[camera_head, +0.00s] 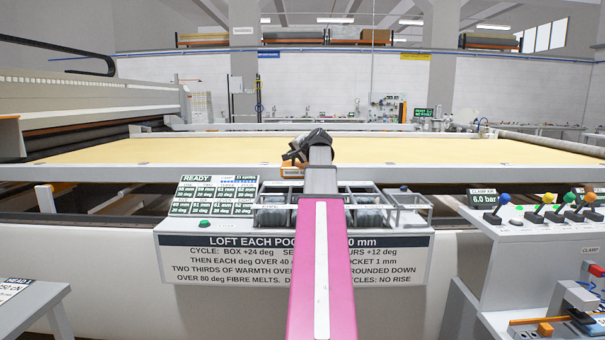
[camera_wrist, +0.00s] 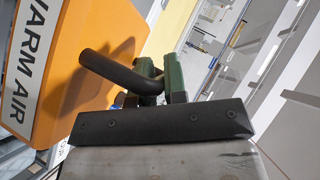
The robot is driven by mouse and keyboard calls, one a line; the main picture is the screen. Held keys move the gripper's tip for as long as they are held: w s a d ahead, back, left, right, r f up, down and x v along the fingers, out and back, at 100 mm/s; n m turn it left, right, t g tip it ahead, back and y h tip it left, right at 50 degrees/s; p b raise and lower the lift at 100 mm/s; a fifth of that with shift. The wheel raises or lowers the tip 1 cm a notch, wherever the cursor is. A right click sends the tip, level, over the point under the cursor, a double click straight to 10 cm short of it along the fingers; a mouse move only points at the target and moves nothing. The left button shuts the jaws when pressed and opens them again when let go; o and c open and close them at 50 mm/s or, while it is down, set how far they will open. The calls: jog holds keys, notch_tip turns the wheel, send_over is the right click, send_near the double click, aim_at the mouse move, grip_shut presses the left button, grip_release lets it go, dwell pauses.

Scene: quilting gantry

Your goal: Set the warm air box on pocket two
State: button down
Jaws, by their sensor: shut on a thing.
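My gripper (camera_wrist: 160,82) has green fingertips closed on that handle, and the box hangs tilted in that view. In the head view my gripper (camera_head: 312,145) is over the near edge of the yellow bed, and a small orange part of the box (camera_head: 291,172) shows below it. The row of framed pockets (camera_head: 405,199) stands on the bench front, partly hidden by my arm; I cannot tell which one is pocket two.
A "READY" display (camera_head: 218,197) stands left of the pockets, above a lettered sign (camera_head: 200,258). A console with coloured levers (camera_head: 540,215) and a clamp (camera_head: 580,300) stands at the right. The yellow bed (camera_head: 450,152) behind is broad and clear.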

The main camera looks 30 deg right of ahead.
jog(key=d+f, duration=0.1)
jog(key=w+d+f, duration=0.1)
jog(key=d, duration=0.1)
jog(key=w+d+f, duration=0.1)
jog(key=d, duration=0.1)
jog(key=shift+w+d+f, duration=0.1)
jog(key=shift+d+f, duration=0.1)
jog(key=shift+f, duration=2)
jog(key=shift+f, duration=0.1)
jog(key=c, duration=1.2)
grip_release()
jog(key=shift+o, duration=0.2)
jog(key=v, duration=1.2)
